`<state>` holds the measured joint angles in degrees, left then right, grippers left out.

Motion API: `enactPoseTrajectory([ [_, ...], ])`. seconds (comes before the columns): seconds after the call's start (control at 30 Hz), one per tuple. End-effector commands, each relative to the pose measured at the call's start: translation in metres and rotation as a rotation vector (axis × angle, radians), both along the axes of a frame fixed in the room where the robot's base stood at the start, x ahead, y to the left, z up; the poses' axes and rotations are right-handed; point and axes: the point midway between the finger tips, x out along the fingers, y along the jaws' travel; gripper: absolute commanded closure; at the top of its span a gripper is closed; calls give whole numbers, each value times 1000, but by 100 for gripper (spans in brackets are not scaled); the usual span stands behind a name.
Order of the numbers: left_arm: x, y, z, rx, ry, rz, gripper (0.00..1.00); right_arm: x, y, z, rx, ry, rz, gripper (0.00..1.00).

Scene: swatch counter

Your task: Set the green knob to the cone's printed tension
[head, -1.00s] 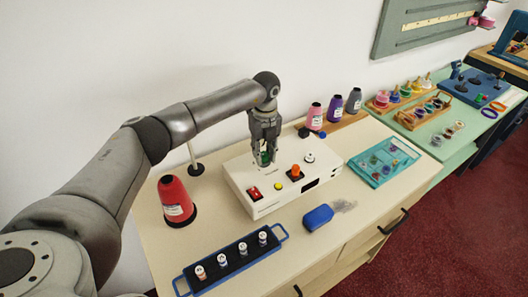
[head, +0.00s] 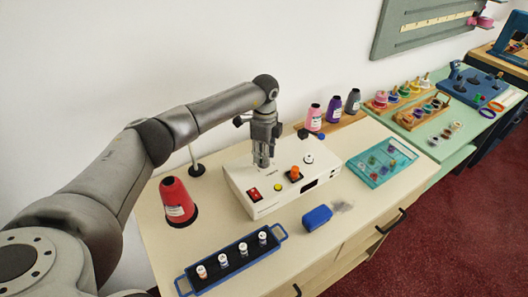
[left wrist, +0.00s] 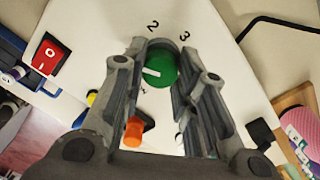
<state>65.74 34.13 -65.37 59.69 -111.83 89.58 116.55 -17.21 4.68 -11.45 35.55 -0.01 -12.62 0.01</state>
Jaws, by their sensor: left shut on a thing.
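My left gripper (head: 262,160) points straight down over the white control box (head: 262,205). In the left wrist view its two fingers (left wrist: 160,75) are shut on the green knob (left wrist: 164,64), one on each side. The knob carries a white pointer line, lying toward the left of that picture. The printed digits 2 and 3 show beside the knob; another mark below it is partly covered. In the head view the fingers hide the knob. The red thread cone (head: 177,200) stands on the counter to the left; its white label is too small to read.
The box also has a red switch (head: 254,194), a yellow button (head: 278,187), an orange knob (head: 295,173) and a white dial (head: 308,159). A blue-framed rack (head: 235,262) and a blue block (head: 317,217) lie in front. Pink, purple and grey cones stand behind.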

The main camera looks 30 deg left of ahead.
Motion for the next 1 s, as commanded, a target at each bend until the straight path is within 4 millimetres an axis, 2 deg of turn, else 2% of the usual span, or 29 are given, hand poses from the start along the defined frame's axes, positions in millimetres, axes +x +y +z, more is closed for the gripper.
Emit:
enactPoseTrajectory([
  [0.23,2,0,3,0,-6,66,97,0,0,3,0,0,0,18],
  [0.7,2,0,3,-1,-7,79,97,0,0,3,0,0,0,18],
  [0.73,2,0,3,-1,-7,79,72,0,0,3,0,0,0,18],
  [0.9,1,0,2,-1,-4,78,51,0,0,3,0,0,0,18],
  [1.0,1,0,1,0,-3,77,51,0,0,3,1,0,0,18],
])
